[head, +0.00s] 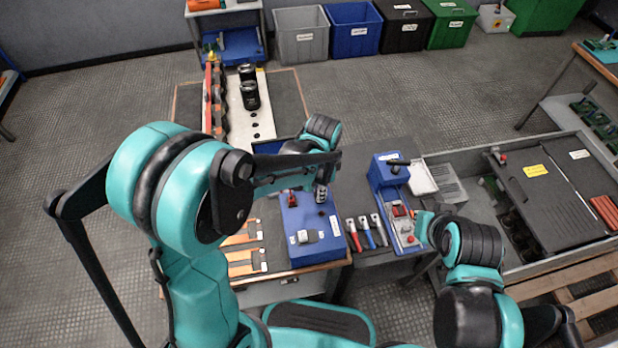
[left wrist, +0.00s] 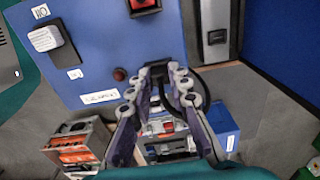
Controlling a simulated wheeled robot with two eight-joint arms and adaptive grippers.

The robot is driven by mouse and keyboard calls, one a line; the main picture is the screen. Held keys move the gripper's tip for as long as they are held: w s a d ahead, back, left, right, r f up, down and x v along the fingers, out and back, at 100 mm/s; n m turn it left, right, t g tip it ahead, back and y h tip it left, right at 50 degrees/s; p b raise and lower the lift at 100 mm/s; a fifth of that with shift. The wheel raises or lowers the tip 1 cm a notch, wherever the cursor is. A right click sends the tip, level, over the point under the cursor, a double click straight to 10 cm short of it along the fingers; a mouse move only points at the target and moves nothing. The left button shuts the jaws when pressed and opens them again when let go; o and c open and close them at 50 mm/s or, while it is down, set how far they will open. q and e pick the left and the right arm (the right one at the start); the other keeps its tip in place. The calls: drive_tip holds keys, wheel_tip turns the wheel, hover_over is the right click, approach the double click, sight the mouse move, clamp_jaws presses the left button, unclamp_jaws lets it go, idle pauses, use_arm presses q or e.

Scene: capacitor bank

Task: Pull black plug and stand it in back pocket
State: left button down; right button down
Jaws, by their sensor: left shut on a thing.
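My left gripper (head: 321,190) is over the blue cabinet (head: 302,243) in the head view. In the left wrist view its two fingers (left wrist: 159,84) are closed around a small black plug (left wrist: 158,69) at the edge of the blue panel (left wrist: 95,55). A dark cable curves beside the fingers. I cannot tell whether the plug is still seated in a socket. I cannot identify the back pocket for sure. My right arm is at the lower right of the head view; its jaw state is unclear near its end (head: 424,226).
The panel carries a white switch (left wrist: 45,38), a red rocker (left wrist: 145,4) and a red button (left wrist: 119,74). Several hand tools (head: 367,232) and a blue fixture (head: 389,172) are to the right. Black cylinders (head: 250,95) stand on a pale strip at the back.

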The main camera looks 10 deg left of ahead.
use_arm(q)
drive_tip(key=c, duration=1.3)
unclamp_jaws()
drive_tip(key=shift+s+d+f, duration=0.1)
drive_tip(key=shift+s+f, duration=0.15)
drive_tip(key=shift+f, duration=0.3)
drive_tip(key=shift+c, duration=0.2)
drive_tip(key=shift+w, duration=0.25)
drive_tip(key=shift+r, duration=0.1)
wheel_tip(320, 180, up, 12)
drive_tip(key=s+a+r+n+t, duration=0.1)
drive_tip(key=s+a+n+t, duration=0.6)
drive_tip(key=s+a+n, duration=0.3)
drive_tip(key=shift+a+r+n, duration=0.4)
drive_tip(key=shift+a+n, duration=0.5)
drive_tip(key=shift+n, duration=0.8)
